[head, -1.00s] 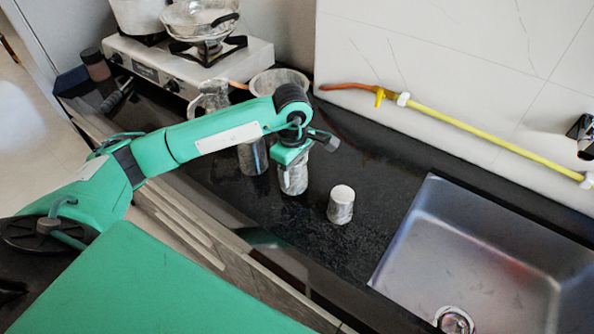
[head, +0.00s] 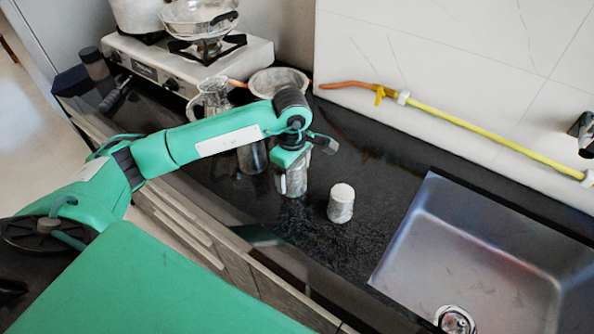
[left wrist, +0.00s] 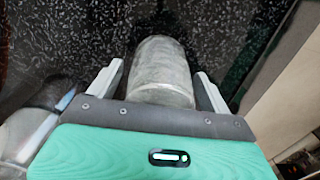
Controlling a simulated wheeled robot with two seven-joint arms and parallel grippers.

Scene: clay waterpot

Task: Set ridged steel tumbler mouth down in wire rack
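A grey metallic tumbler (head: 296,181) stands on the dark counter, directly under my left gripper (head: 291,172). In the left wrist view the tumbler (left wrist: 162,72) lies between the two pale fingers of my left gripper (left wrist: 160,72), with a narrow gap on each side, so the gripper looks open around it. Its ridges are too blurred to make out. A second grey cup (head: 341,206) with a pale closed top stands just to the right. Another grey cylinder (head: 252,158) stands to the left, partly behind my arm. No wire rack shows. My right gripper is not in view.
A steel sink (head: 470,255) is set in the counter at right. A glass jug (head: 212,98) and a bowl (head: 279,80) stand behind my arm. A stove (head: 185,62) with pans is at back left. A yellow hose (head: 470,130) runs along the wall.

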